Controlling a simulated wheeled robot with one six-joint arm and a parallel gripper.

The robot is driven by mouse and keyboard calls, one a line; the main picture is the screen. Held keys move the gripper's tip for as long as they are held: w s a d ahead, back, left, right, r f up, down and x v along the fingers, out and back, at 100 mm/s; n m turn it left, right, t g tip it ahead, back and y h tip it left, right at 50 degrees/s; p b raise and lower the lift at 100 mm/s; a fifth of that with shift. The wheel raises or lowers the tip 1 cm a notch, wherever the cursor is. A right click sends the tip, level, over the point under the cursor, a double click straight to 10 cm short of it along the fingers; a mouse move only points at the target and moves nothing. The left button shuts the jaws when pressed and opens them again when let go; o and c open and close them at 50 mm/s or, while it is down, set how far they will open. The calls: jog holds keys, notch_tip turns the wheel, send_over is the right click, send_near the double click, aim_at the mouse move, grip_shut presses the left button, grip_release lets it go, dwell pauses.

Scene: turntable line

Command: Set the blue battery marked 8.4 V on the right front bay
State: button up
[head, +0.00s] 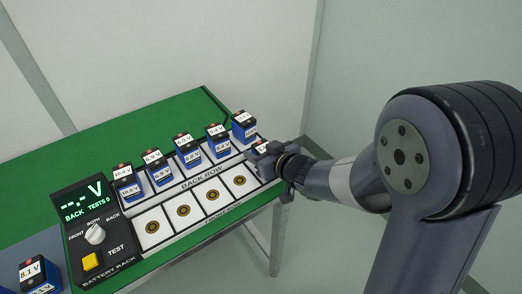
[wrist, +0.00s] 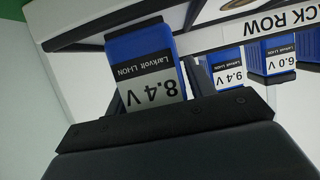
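The blue battery marked 8.4 V (wrist: 145,65) is between the two fingers of my gripper (wrist: 150,85) in the wrist view, its label upside down there. The fingers lie close against both its sides.
Several blue batteries stand along the back row, including one marked 9.4 V (wrist: 230,68) and one at the right end (head: 244,125). Several front bays (head: 183,210) are empty. The tester panel (head: 92,240) with dial and yellow button is at left, near a battery marked 8.1 V (head: 35,272).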

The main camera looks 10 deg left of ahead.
jog(key=shift+o, duration=1.1)
jog(key=shift+r, duration=0.1)
jog(key=shift+s+d+r, duration=0.1)
jog(key=shift+d+r, duration=0.05)
jog(key=shift+r, duration=0.05)
jog(key=p+v, duration=0.2)
jog(key=v, duration=0.9)
jog(key=shift+d+p, duration=0.3)
jog(key=shift+p, duration=0.1)
jog(key=shift+s+a, duration=0.1)
